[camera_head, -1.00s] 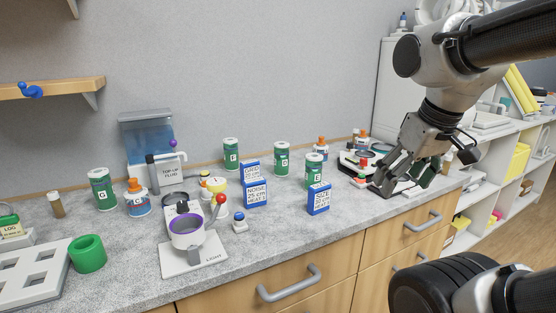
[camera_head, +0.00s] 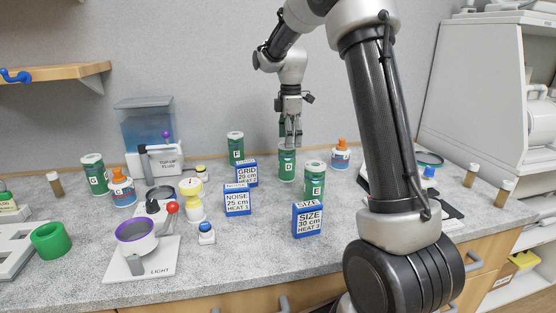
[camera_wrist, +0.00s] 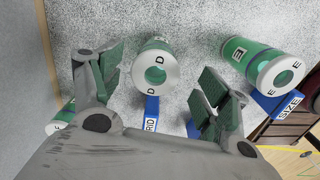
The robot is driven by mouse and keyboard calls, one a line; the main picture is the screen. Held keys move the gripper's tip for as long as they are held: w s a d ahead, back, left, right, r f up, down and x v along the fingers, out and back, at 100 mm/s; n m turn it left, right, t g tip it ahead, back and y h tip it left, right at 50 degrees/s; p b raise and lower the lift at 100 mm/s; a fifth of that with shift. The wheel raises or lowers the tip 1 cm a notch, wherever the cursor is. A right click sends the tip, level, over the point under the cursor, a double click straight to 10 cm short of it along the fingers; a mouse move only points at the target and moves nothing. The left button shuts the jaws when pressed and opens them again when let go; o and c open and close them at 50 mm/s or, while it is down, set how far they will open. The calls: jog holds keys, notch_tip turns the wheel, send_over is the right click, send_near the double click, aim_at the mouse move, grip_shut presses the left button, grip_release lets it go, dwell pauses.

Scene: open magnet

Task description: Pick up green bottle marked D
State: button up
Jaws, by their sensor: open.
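The green bottle marked D (camera_head: 287,167) stands upright on the grey counter, with a white label. In the wrist view its pale round top (camera_wrist: 155,72) with a green centre faces me, with D printed on the rim. My gripper (camera_head: 291,140) is above the bottle, fingers pointing down. In the wrist view my open gripper (camera_wrist: 160,90) has one finger on each side of bottle D, with space between pads and bottle. I cannot tell exactly how far the fingertips are above its top.
Bottle E (camera_head: 314,182) stands close to the right and bottle F (camera_head: 236,148) to the left. Blue boxes marked GRID (camera_head: 246,174), NOISE (camera_head: 238,201) and SIZE (camera_head: 308,220) stand in front. An orange-capped bottle (camera_head: 341,155) stands behind right.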

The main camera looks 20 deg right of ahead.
aim_at(287, 158)
jog(key=f, duration=0.8)
jog(key=shift+w+a+f, duration=0.1)
jog(key=shift+w+a, duration=0.2)
jog(key=c, duration=1.3)
